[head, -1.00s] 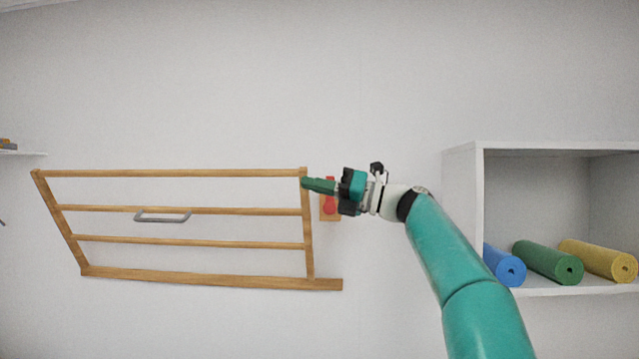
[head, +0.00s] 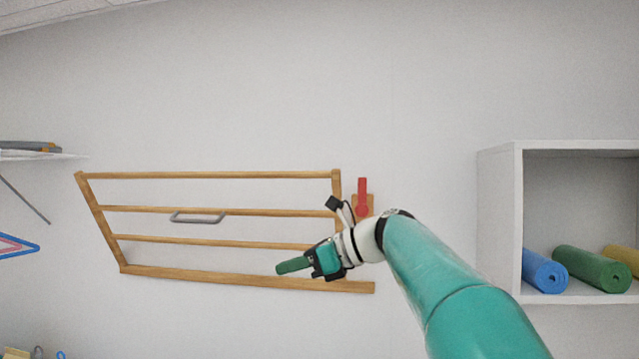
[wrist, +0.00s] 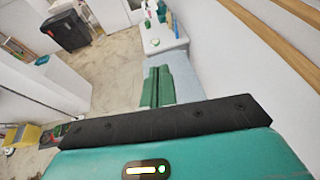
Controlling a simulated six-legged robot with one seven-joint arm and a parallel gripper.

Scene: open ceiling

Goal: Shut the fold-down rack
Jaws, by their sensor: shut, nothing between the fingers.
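The fold-down rack (head: 225,274) is a wooden frame with several bars on the wall, left of centre in the head view. It leans out from its bottom rail. A grey handle (head: 197,218) is fixed on its second bar. A red latch (head: 362,196) on a small wooden plate stands upright by the rack's right side. My gripper (head: 280,268) is shut and empty, in front of the rack's lower right part and pointing left. My wrist hides part of the right side bar. Rack bars (wrist: 280,45) also show at upper right in the wrist view.
A white shelf box (head: 518,220) with rolled mats stands at the right, including a blue one (head: 545,272) and a green one (head: 592,270). A small wall shelf (head: 40,156) is at the far left. The wall above the rack is clear.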

